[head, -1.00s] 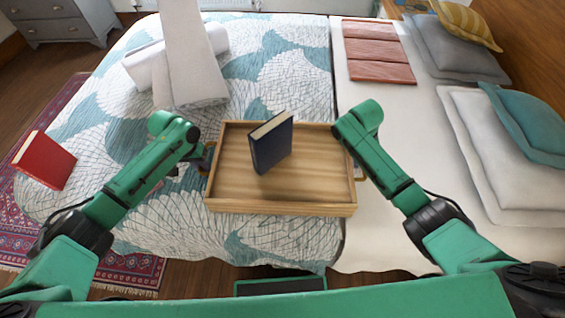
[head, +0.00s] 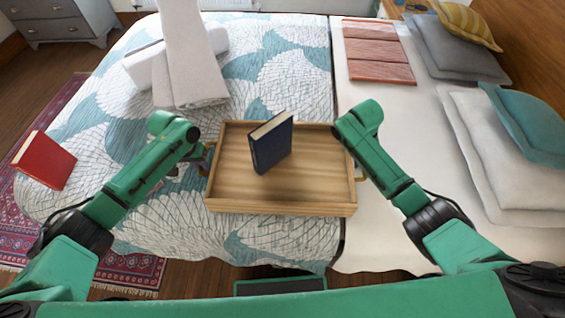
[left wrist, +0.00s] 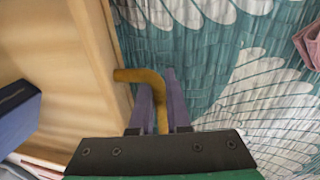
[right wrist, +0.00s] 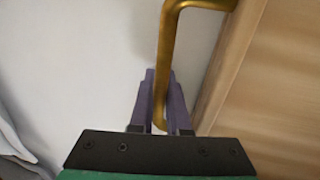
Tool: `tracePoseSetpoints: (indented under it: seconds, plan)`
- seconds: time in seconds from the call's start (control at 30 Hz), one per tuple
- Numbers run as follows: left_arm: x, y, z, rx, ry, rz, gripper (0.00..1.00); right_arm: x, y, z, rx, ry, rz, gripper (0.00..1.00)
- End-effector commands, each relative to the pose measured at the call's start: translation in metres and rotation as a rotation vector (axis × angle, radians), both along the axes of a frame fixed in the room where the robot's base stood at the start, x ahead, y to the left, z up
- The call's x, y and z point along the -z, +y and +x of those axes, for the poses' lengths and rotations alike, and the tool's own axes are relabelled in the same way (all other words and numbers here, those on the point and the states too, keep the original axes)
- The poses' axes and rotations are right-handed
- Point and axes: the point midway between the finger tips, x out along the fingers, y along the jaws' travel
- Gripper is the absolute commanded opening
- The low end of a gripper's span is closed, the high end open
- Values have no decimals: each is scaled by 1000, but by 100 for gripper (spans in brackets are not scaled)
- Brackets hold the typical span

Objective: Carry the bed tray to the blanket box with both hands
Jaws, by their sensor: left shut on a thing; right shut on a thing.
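The bed tray (head: 240,190) is a shallow wooden box with brass handles, over the patterned bedspread in front of me. I cannot tell whether it touches the bed. A dark blue book (head: 270,147) stands tilted inside it. My left gripper (left wrist: 157,82) is shut on the tray's left brass handle (left wrist: 140,75). My right gripper (right wrist: 162,78) is shut on the right brass handle (right wrist: 168,40); the head view shows little of its fingers behind the arm. I cannot make out a blanket box in any view.
A red book (head: 45,160) lies at the bed's left edge. White towels (head: 185,60) lie at the back left. Folded reddish cloths (head: 375,50) and grey pillows (head: 450,50) are to the right. A grey chest of drawers (head: 55,20) stands at the far left, past the patterned rug (head: 130,270).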

Motion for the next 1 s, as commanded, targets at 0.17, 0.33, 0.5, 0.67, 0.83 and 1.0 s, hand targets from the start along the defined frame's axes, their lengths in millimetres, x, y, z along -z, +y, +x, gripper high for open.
tracePoseSetpoints:
  seconds: [0.17, 0.33, 0.5, 0.67, 0.83, 1.0]
  plan:
    - [-1, 0, 1, 0, -2, 0, 0, -1, 1, 1, -1, -3, 1, 0]
    - [-1, 0, 1, -1, -3, 0, 0, -1, 1, 1, -1, -3, 1, 0]
    - [-3, 0, 2, 0, -6, -2, 0, -3, 0, 2, -1, -6, 0, 0]
    - [-10, 0, 2, 0, -6, -2, 0, -10, 0, 2, -1, -5, 1, 0]
    - [-32, 0, 2, 0, -5, -2, 0, -32, 0, 1, -1, -5, 1, 0]
    - [-52, 0, 1, 0, -4, -2, 0, -51, 0, 1, -1, -4, 0, 0]
